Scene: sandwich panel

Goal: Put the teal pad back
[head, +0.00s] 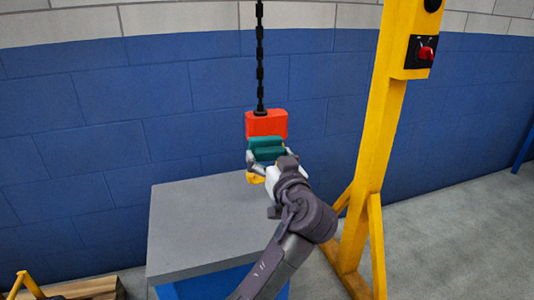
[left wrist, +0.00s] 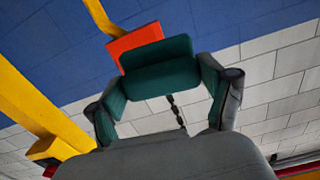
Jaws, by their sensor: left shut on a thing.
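The teal pad (head: 266,148) is held between the two fingers of my left gripper (head: 268,156), above the back right part of the grey-topped table. In the left wrist view the teal pad (left wrist: 160,68) spans between the spread fingers (left wrist: 165,90), whose inner faces also look teal. A red block (head: 267,123) hangs from a black chain just above and behind the pad. In the left wrist view the red block (left wrist: 134,42) shows right behind the pad's edge. I cannot tell whether pad and block touch. My right gripper is not in view.
The grey tabletop (head: 205,222) is bare on its left. A yellow hook (head: 255,178) shows below the pad. A yellow post (head: 375,150) with a red switch (head: 426,53) stands at the right. A wooden pallet (head: 95,288) lies at lower left.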

